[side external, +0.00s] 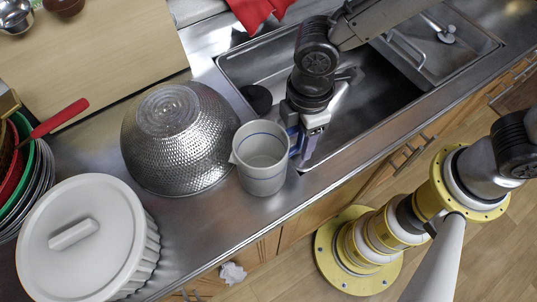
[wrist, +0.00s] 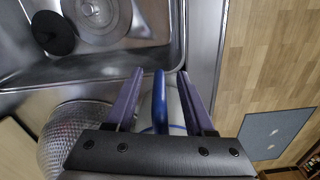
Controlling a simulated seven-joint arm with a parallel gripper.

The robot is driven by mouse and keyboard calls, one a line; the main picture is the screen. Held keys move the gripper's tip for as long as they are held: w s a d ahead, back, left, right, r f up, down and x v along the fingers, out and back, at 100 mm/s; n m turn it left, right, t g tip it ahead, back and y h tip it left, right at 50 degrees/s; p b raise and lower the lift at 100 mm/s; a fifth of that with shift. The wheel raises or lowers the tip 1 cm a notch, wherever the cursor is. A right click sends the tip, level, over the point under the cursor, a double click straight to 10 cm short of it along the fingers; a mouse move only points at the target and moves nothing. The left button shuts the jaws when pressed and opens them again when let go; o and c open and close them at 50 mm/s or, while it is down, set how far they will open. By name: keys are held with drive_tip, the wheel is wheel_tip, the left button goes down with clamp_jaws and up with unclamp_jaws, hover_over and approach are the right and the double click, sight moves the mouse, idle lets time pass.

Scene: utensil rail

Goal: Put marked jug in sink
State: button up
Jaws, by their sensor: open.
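The marked jug (side external: 262,158), white with blue lines near its rim, stands upright on the steel counter beside the sink's left end. The steel sink (side external: 365,112) lies to its right; its basin also shows at the top of the wrist view (wrist: 105,62). My gripper (side external: 305,150) is open at the jug's right side. In the wrist view its two purple fingers (wrist: 160,90) stand on either side of the jug's blue handle (wrist: 160,100), with gaps visible. Most of the jug's body is hidden behind the gripper there.
A hammered steel bowl (side external: 180,140) sits upside down just left of the jug. A white lidded pot (side external: 90,245) and stacked plates (side external: 38,185) stand farther left. A dark round thing (side external: 257,99) is at the sink's left end.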

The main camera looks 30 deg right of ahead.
drive_tip(key=shift+f, duration=0.35)
drive_tip(key=shift+c, duration=0.3)
clamp_jaws()
idle(1.0)
